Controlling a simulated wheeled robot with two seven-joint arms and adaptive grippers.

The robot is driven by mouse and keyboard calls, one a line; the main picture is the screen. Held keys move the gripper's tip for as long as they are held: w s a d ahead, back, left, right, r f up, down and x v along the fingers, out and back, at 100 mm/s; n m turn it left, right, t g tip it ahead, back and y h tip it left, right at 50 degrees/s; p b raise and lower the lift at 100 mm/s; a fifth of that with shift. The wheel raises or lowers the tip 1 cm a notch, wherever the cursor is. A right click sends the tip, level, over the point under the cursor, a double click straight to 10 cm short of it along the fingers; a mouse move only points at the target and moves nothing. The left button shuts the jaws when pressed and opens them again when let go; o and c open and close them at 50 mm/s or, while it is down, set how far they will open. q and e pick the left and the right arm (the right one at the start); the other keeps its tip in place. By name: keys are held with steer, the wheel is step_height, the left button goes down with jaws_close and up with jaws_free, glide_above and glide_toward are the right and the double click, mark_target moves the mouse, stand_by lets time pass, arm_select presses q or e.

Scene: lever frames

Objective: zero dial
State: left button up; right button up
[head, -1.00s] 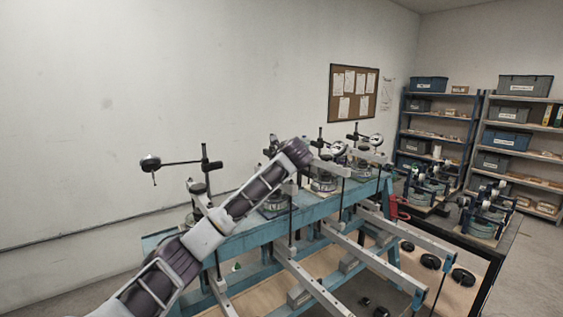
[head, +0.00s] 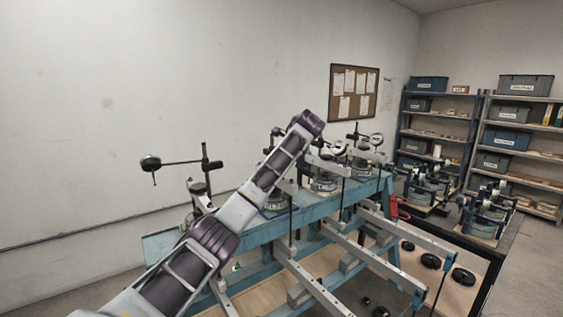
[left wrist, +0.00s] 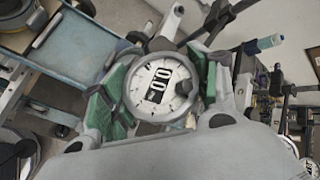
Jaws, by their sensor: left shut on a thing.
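In the left wrist view a round dial (left wrist: 143,97) with a white face and a black number window shows close up. Large zeros show in the window; the small marks are too blurred to read. My left gripper (left wrist: 158,90) is shut on the dial, its green-padded fingers on either side of the rim. In the head view my left arm rises from the lower left across the blue frame, and I cannot make out its fingers there. My right gripper is not in view.
The blue lever frame (head: 262,234) carries several posts and long metal lever bars (head: 315,287). Black round weights (head: 463,277) lie at the lower right. Shelves (head: 525,142) with bins stand at the back right. Open floor lies at the far right.

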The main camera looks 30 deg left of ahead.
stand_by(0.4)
arm_select(q)
steer(key=o, duration=1.1)
steer(key=shift+c, duration=0.2)
steer(key=v, duration=0.7)
steer(key=shift+r, duration=0.25)
steer(key=shift+d, duration=0.1)
